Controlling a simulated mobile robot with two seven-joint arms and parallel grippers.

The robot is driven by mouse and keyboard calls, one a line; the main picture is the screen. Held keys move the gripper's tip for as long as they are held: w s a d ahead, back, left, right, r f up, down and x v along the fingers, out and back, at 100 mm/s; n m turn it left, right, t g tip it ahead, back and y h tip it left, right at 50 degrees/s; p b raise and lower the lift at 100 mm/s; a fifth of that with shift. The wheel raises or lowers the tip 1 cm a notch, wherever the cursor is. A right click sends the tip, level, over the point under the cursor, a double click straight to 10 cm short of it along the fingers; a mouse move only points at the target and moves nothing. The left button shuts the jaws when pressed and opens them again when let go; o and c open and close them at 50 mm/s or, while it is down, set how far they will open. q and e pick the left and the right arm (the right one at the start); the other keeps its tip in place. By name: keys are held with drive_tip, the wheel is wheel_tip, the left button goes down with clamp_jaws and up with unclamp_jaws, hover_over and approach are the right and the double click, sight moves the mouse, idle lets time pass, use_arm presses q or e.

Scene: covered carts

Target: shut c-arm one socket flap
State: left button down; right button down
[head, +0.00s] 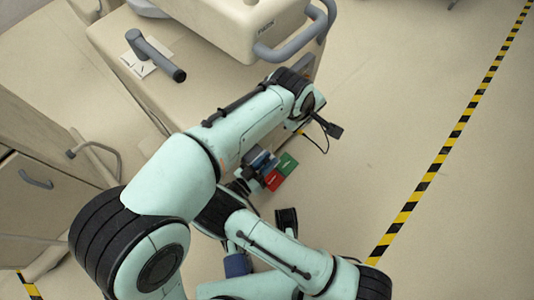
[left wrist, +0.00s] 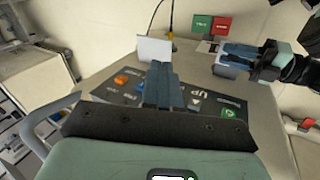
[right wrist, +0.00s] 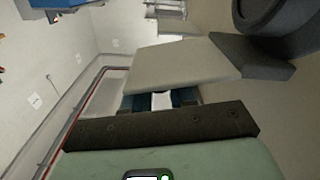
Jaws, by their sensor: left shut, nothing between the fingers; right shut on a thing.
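A pale, upright plate that looks like the socket flap (left wrist: 155,50) stands at the edge of the cart's control panel (left wrist: 125,88) in the left wrist view. A yellow plug and cable (left wrist: 170,32) are beside it. My left gripper (left wrist: 160,68) is shut and empty, its blue fingertips just in front of this plate; in the head view my own arm hides it. The right gripper also shows right of the panel in the left wrist view (left wrist: 230,58).
The beige C-arm cart (head: 215,85) has a grey rail handle (head: 290,48). Red (head: 273,180) and green (head: 288,163) labels are close to my right gripper. Another cart (head: 40,190) stands at left. Open floor (head: 400,130) lies right, crossed by a striped line (head: 430,172).

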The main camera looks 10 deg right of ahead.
sight(267, 160)
drive_tip(key=shift+d, duration=0.1)
use_arm(q)
drive_tip(key=a+f+y, duration=0.1)
drive_tip(key=a+f, duration=0.2)
drive_tip(key=f, duration=0.3)
drive_tip(key=a+f+n+g+y, duration=0.1)
drive_tip(key=a+f+y, duration=0.1)
drive_tip(key=f, duration=0.5)
drive_tip(key=a+f+y, duration=0.2)
drive_tip(key=a+f, duration=0.2)
drive_tip(key=f, duration=0.3)
drive_tip(key=shift+s+a+n+g, duration=0.1)
drive_tip(key=shift+a+n+g, duration=0.2)
drive_tip(key=shift+a+n, duration=0.1)
drive_tip(key=shift+f, duration=0.55)
